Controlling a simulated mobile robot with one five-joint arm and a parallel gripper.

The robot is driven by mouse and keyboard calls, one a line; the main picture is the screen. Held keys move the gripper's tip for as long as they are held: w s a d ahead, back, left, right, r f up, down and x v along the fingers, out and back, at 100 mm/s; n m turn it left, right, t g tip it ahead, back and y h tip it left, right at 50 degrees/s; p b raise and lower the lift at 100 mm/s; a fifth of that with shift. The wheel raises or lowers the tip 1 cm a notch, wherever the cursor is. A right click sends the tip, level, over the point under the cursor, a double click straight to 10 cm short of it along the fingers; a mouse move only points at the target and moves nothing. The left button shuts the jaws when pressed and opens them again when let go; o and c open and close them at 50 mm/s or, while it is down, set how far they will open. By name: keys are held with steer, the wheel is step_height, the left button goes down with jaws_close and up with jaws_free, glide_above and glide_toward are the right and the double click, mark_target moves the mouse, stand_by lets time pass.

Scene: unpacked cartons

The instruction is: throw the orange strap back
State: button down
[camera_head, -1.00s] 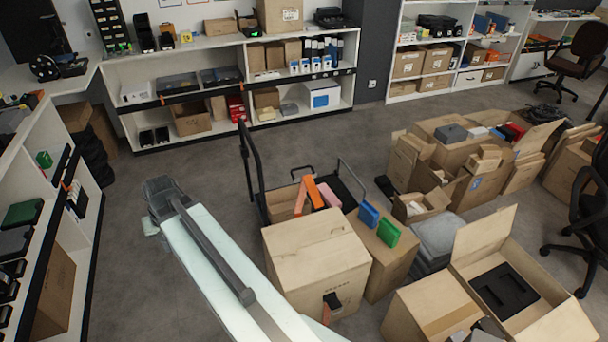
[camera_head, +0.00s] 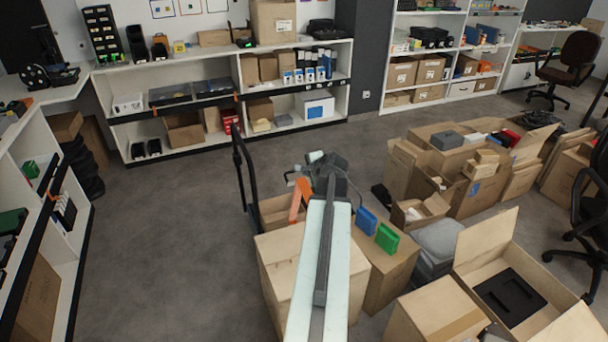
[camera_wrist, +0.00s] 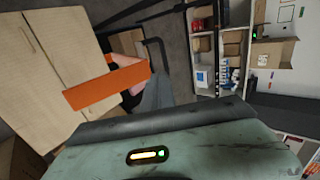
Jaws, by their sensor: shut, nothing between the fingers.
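The orange strap (camera_head: 297,203) stands up at the open carton behind the large closed carton, just left of my arm's end. In the wrist view the orange strap (camera_wrist: 105,88) is a flat, straight band left of centre, with a pink thing (camera_wrist: 132,72) behind its right part. My gripper (camera_head: 322,162) is shut and empty, above and just behind the strap in the head picture. I cannot tell the distance between them. My forearm hides part of the cartons and whatever lies right of the strap in the head view.
The large closed carton (camera_head: 278,262) stands left of my forearm. A blue box (camera_head: 367,220) and a green box (camera_head: 387,238) stand on a carton to the right. A black cart handle (camera_head: 243,180) rises at left. Floor is clear further left.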

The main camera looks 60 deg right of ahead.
steer(key=b+x, duration=0.5)
steer(key=x, duration=0.4)
steer(key=shift+f, duration=0.1)
steer(key=shift+w, duration=0.1)
